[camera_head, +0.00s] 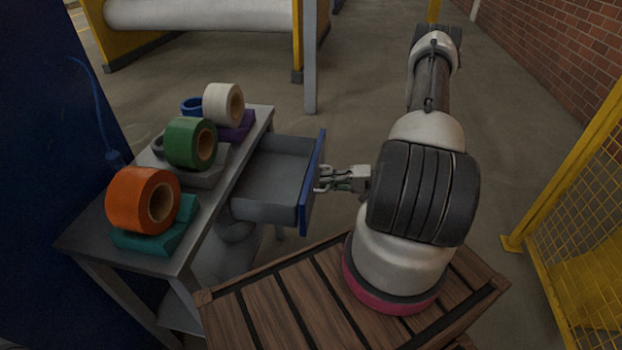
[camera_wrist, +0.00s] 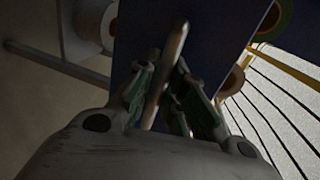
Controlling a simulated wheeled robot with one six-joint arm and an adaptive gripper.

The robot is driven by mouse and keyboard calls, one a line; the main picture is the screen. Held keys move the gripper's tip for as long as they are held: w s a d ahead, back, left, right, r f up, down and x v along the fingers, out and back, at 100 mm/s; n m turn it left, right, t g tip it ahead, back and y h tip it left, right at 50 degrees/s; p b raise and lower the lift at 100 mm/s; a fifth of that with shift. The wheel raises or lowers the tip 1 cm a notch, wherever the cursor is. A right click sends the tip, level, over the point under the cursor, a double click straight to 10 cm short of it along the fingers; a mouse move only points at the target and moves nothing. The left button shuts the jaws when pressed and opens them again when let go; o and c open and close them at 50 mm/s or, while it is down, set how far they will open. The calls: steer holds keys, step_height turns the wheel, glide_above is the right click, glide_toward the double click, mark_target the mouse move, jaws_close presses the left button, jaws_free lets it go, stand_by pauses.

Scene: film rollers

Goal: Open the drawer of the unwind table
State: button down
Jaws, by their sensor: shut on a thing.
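The unwind table (camera_head: 215,215) is a grey metal table at the left in the head view. Its grey drawer (camera_head: 268,178) stands pulled out to the right, with its inside showing empty. The drawer's blue front (camera_head: 313,180) faces my gripper (camera_head: 335,178), and it also shows in the wrist view (camera_wrist: 133,40). In the wrist view my gripper (camera_wrist: 165,90) is shut on a metal bar handle (camera_wrist: 174,48) that runs between its fingers. In the head view the handle is mostly hidden by the fingers.
A yellow mesh fence (camera_head: 570,200) is at the right. A wooden slatted surface (camera_head: 290,310) lies below my arm. A grey post (camera_head: 310,60) stands behind the drawer.

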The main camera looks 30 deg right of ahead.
steer(key=shift+s+d, duration=0.45)
steer(key=shift+d, duration=0.1)
steer(key=c, duration=1.5)
jaws_free()
steer(key=v, duration=1.2)
